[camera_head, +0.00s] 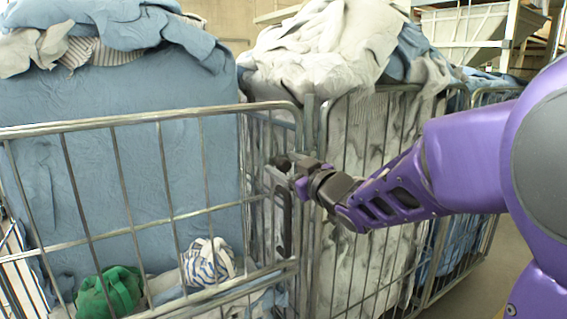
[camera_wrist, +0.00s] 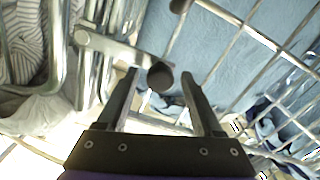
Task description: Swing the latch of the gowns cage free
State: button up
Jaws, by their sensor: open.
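The latch shows in the wrist view as a flat grey metal bar (camera_wrist: 108,46) ending in a dark round knob (camera_wrist: 160,77). It is mounted by the upright metal tubes at the cage corner. My gripper (camera_wrist: 158,75) is open there, one finger on each side of the knob; I cannot tell whether either finger touches it. In the head view my gripper (camera_head: 297,172) is at the front right corner of the left wire cage (camera_head: 150,117), which holds blue cloth. The latch is small and partly hidden by my gripper there. No label naming the gowns cage is visible.
A second wire cage (camera_head: 322,225) with white and grey laundry stands close on the right, with a narrow gap between corner posts. A green cloth (camera_head: 110,290) and a striped cloth (camera_head: 207,262) lie low in the left cage. Floor shows at lower right.

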dwell(0.3)
grip_shut()
dwell(1.3)
